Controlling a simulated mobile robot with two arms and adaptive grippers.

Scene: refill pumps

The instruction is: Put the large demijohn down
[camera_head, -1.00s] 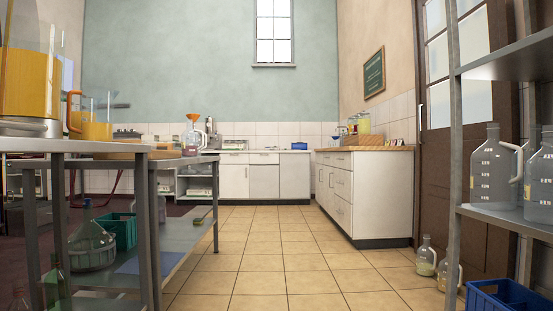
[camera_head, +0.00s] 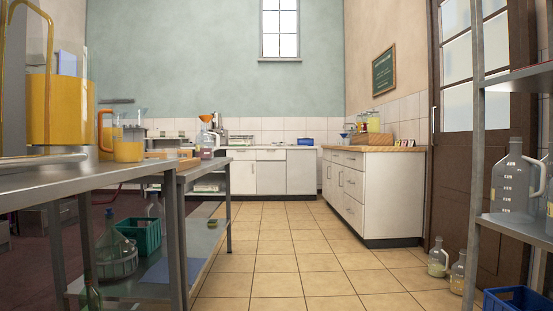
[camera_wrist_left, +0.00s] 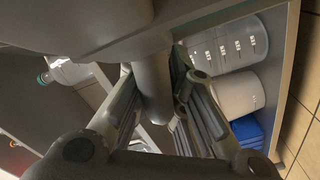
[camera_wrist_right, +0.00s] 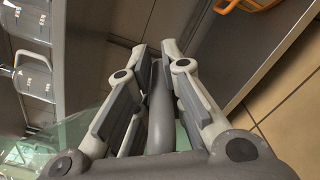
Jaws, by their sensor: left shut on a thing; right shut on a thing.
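My left gripper (camera_wrist_left: 155,100) shows in the left wrist view, its fingers closed around a thick grey bar (camera_wrist_left: 152,75). My right gripper (camera_wrist_right: 155,85) shows in the right wrist view, also closed around a grey bar (camera_wrist_right: 160,125). Pale green, see-through glass (camera_wrist_right: 90,125) shows beside and behind the right fingers; it looks like part of the large demijohn, but its full outline is hidden. Whether both bars are handles of the demijohn I cannot tell. Neither gripper nor the held thing shows in the head view.
A metal bench (camera_head: 60,182) stands at the left, with a yellow-filled vessel (camera_head: 62,108) on top. Metal shelving (camera_head: 478,150) and floor bottles (camera_head: 438,262) are at the right. Tiled floor (camera_head: 290,240) between is clear.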

